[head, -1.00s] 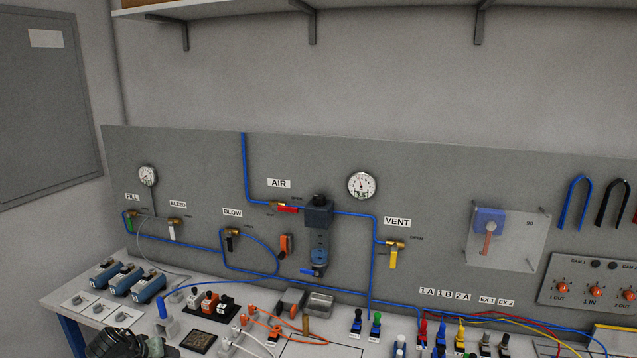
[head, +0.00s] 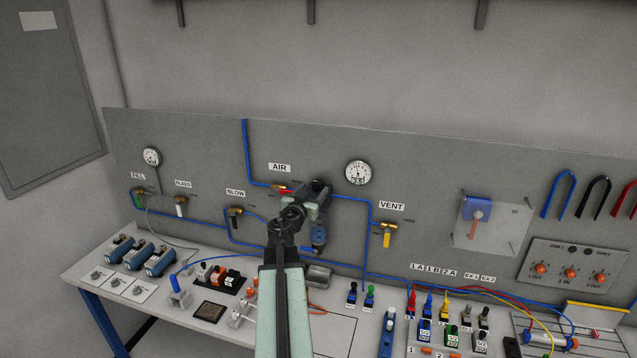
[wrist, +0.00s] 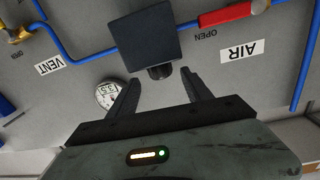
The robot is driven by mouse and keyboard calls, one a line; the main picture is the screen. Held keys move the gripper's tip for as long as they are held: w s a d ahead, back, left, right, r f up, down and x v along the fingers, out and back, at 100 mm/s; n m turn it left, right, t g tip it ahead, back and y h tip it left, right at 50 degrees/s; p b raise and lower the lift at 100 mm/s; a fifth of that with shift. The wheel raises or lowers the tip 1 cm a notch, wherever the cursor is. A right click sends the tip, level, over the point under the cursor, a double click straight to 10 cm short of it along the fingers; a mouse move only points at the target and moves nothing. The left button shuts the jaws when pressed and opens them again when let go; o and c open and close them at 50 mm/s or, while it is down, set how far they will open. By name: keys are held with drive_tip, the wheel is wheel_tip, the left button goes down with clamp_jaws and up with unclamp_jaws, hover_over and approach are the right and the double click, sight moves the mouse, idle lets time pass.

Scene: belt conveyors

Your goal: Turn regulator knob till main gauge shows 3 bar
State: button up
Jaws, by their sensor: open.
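The regulator is a dark block with a black knob (wrist: 160,72) on its end. In the wrist view, which is upside down, the block (wrist: 145,38) lies beyond my gripper (wrist: 160,76). The two fingers are open, one on each side of the knob, with gaps showing; I see no contact. In the head view my gripper (head: 306,203) is in front of the regulator (head: 319,186) and hides part of it. A round white gauge (head: 358,172) is right of the regulator. It also shows in the wrist view (wrist: 105,96), partly behind a finger; its reading is unclear.
A red-handled valve (wrist: 225,15) sits by the AIR label (wrist: 242,50). Blue tubing runs along the panel. A yellow-handled VENT valve (head: 386,237) is to the right. A smaller gauge (head: 151,156) hangs at the left. The bench below is crowded with fittings.

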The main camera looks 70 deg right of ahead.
sight(318, 186)
drive_tip(key=d, duration=0.5)
drive_tip(key=shift+d, duration=0.3)
clamp_jaws()
drive_tip(key=shift+s+n+t, duration=0.15)
drive_tip(key=shift+n+t, duration=0.85)
drive_tip(key=shift+t, duration=0.6)
drive_tip(key=shift+n+t+y, duration=0.5)
drive_tip(key=shift+n+t, duration=0.5)
drive_tip(key=shift+t, duration=0.5)
drive_tip(key=shift+w, duration=0.2)
unclamp_jaws()
drive_tip(key=shift+a, duration=0.15)
